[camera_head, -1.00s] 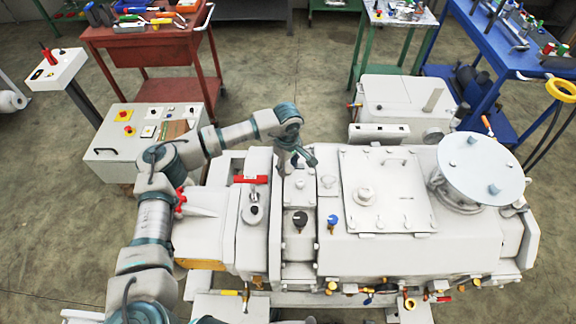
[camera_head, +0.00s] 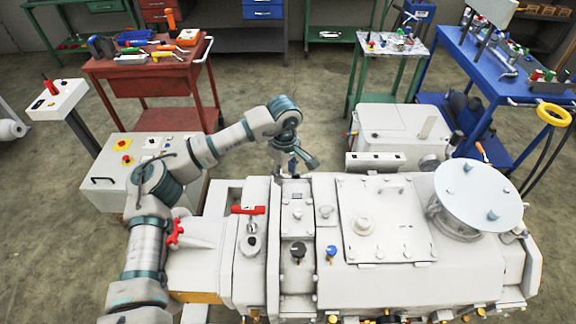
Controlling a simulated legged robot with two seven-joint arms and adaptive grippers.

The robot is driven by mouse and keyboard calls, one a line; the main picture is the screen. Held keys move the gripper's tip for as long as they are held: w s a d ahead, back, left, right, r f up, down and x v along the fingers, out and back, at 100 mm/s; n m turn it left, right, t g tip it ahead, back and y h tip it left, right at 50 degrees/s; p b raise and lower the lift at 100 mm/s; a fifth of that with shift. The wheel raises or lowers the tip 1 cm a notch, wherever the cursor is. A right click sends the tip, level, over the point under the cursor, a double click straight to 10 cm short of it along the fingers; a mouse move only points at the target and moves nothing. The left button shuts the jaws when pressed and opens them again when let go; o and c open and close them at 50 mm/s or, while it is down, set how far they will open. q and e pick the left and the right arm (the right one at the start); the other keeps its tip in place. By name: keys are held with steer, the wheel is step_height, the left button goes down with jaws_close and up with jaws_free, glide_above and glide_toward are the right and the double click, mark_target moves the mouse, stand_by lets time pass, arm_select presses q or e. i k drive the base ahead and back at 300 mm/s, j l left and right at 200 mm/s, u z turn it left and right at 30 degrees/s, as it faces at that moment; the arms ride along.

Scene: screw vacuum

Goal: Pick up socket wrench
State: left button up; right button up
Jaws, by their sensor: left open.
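My left gripper (camera_head: 300,163) is open and empty. It hangs at the end of my left arm, in the picture just beyond the back edge of the big white vacuum machine (camera_head: 385,215). I cannot pick out a socket wrench for certain. Small hand tools lie on the red cart (camera_head: 150,75) at the back left, on the small green-legged table (camera_head: 392,48) at the back, and on the blue workbench (camera_head: 500,75) at the right. My right gripper is not in view.
A white control box (camera_head: 110,185) with yellow and red buttons stands left of the machine, beside my arm. A yellow ring handle (camera_head: 553,114) hangs at the blue bench. Floor between cart and green-legged table is clear.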

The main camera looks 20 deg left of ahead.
mark_target(251, 227)
steer(key=k, duration=1.5)
